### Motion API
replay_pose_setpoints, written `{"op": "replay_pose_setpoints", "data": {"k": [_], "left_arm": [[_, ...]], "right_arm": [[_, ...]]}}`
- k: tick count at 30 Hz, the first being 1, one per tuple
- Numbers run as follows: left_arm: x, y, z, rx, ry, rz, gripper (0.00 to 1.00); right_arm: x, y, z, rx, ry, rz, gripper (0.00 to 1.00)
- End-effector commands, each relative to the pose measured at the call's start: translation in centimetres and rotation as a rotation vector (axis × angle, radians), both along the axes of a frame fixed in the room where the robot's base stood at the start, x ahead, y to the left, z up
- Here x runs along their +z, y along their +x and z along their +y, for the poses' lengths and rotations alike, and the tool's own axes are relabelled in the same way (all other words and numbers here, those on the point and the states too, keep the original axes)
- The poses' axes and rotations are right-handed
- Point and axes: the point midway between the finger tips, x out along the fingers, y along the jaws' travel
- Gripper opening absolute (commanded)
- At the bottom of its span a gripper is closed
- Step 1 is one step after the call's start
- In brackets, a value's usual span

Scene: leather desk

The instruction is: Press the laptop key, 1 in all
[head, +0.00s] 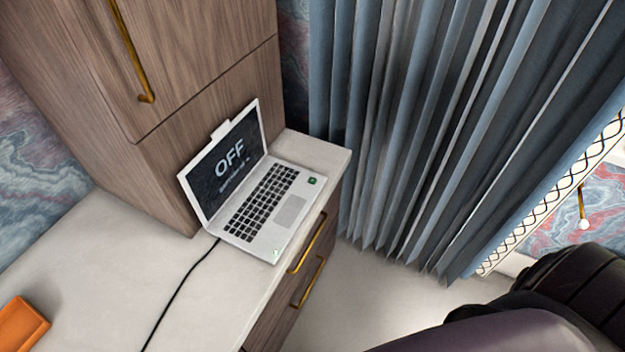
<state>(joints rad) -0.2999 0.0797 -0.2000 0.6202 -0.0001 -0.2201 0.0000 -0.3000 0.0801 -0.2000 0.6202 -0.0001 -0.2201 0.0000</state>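A white laptop (289,212) stands open on the far right end of the desk. Its dark screen (229,166) reads "OFF" in large letters, with smaller text below that I cannot read. The black keyboard (262,203) faces up and is uncovered. A small green mark (312,180) shows at the keyboard deck's right corner, and another small green mark (276,252) near its front corner. I cannot tell which of these is the key. Neither of my grippers shows in the head view.
The pale desk top (100,262) is mostly clear. A black cable (180,289) runs from the laptop across it. An orange object (21,325) lies at the lower left. A wooden cabinet (215,100) rises behind the laptop; drawers with brass handles (308,282) are below. Blue curtains (400,120) hang right.

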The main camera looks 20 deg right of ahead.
Motion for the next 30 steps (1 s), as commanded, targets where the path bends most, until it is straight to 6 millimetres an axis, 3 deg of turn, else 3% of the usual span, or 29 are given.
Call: {"op": "replay_pose_setpoints", "data": {"k": [1, 4, 30], "left_arm": [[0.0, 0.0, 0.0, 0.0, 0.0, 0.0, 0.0], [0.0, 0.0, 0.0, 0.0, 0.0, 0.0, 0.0], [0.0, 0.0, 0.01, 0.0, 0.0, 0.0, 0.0]], "right_arm": [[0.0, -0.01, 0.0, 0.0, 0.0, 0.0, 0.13], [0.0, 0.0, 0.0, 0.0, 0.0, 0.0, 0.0], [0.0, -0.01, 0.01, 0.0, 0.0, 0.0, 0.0]]}}
